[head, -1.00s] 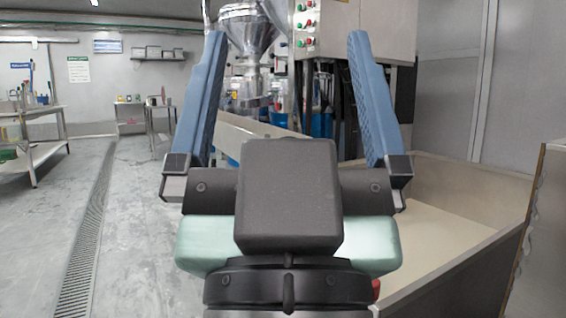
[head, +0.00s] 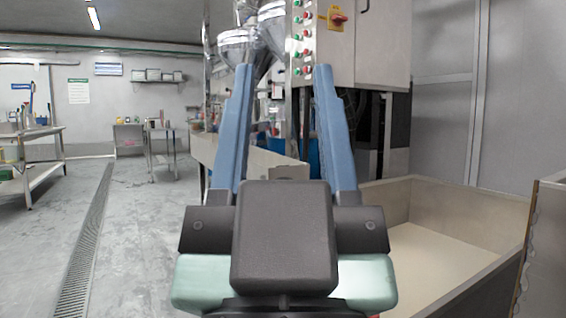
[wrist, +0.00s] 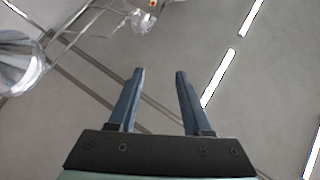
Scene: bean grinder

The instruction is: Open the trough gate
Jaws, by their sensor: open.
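My gripper (head: 283,68) stands upright in the middle of the head view, its two blue fingers apart with nothing between them. In the wrist view my gripper (wrist: 160,71) is also open and empty, pointing toward the ceiling. A pale, open trough (head: 475,206) with low walls lies behind and to the right of my gripper in the head view. Another long, pale trough-like wall (head: 262,160) runs behind the fingers, partly hidden by them. I cannot tell which part is the trough gate. My gripper appears to touch nothing.
A grey machine cabinet (head: 383,45) with a button panel (head: 302,40) stands behind the gripper. A shiny hopper (head: 235,45) is at its left. A metal panel (head: 548,250) stands at the right edge. The floor (head: 140,235) at left is clear, with a drain grate (head: 85,245).

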